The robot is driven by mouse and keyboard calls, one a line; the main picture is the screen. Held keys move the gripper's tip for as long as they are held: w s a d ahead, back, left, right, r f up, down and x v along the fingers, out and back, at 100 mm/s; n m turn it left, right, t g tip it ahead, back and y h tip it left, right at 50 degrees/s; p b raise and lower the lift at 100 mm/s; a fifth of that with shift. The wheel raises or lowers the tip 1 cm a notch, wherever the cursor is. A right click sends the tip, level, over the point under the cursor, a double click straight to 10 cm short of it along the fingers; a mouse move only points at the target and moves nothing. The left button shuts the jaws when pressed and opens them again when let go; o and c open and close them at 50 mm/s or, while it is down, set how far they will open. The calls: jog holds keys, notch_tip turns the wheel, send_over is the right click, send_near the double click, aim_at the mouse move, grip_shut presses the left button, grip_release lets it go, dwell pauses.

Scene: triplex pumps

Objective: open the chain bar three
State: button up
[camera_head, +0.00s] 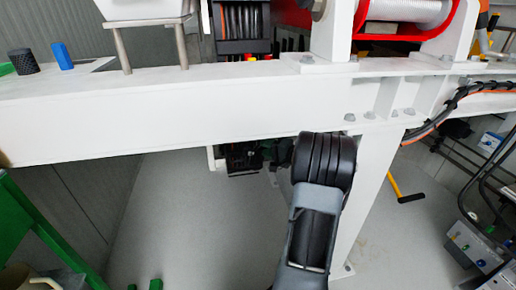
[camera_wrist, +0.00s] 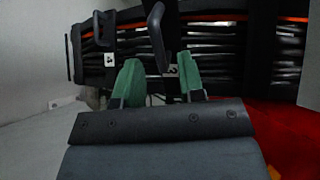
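In the wrist view, my gripper (camera_wrist: 160,78) shows two green fingers standing apart with a gap between them. A dark upright handle (camera_wrist: 157,38) rises beyond and between the fingertips, closer to neither clearly. A white label "3" (camera_wrist: 172,71) sits at its lower right, partly beside the right finger, so this looks like chain bar three. No finger visibly touches the handle. A second dark handle (camera_wrist: 104,28) with a label "4" (camera_wrist: 109,59) stands to the left. The lower part of bar three is hidden.
Dark layered cables or chains (camera_wrist: 220,52) run behind the handles. A red surface (camera_wrist: 285,130) lies at the lower right. Grey floor (camera_head: 190,220) is clear at left.

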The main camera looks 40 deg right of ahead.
aim_at(258, 146)
jog(key=shift+b+x, duration=0.35)
jog(key=shift+x, duration=1.65)
jog(key=shift+c, duration=0.5)
grip_shut()
